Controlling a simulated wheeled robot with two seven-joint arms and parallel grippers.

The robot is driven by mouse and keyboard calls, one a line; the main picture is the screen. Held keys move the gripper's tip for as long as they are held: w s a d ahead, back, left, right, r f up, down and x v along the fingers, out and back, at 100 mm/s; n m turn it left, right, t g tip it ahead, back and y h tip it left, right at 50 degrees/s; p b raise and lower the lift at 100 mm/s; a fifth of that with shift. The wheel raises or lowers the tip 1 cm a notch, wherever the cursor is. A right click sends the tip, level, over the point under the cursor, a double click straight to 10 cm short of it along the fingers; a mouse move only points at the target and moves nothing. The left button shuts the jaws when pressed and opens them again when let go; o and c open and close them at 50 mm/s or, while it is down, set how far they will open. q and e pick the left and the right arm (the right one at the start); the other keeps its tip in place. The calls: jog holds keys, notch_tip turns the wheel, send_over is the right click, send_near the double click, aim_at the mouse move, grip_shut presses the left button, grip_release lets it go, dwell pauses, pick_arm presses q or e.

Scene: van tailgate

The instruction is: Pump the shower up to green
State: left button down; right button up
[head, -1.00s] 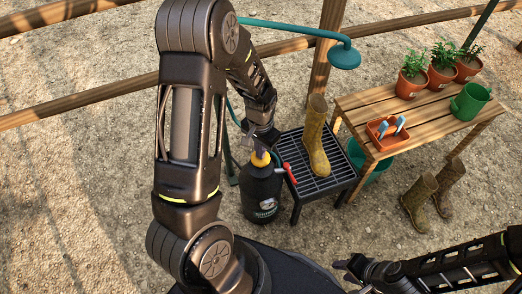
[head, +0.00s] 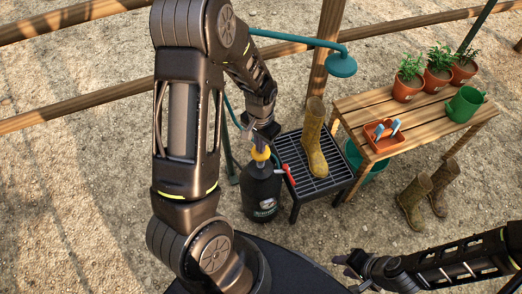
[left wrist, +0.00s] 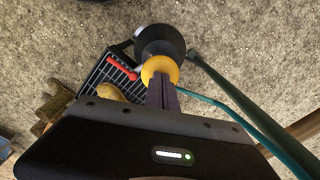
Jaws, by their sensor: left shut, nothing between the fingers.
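The black pump shower tank (head: 261,190) stands upright on the gravel, with a yellow knob (head: 260,153) on top and a red lever at its right. In the left wrist view the tank (left wrist: 160,42) and the yellow knob (left wrist: 160,68) show from above. My left gripper (head: 259,143) is shut and empty, with its fingertips (left wrist: 162,88) right at the knob; whether they touch it I cannot tell. The tank's gauge cannot be made out. My right gripper (head: 347,264) is low at the front, far from the tank; its finger gap is unclear.
A muddy boot (head: 314,145) stands on a black grate (head: 332,185) right of the tank. The green shower head (head: 341,65) hangs above. A wooden bench (head: 430,125) holds plants, a watering can and a tray. Two boots stand on the gravel.

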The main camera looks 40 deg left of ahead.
dwell(0.4)
pick_arm(q)
notch_tip(320, 180, up, 6)
jog(key=p, duration=0.5)
dwell(0.5)
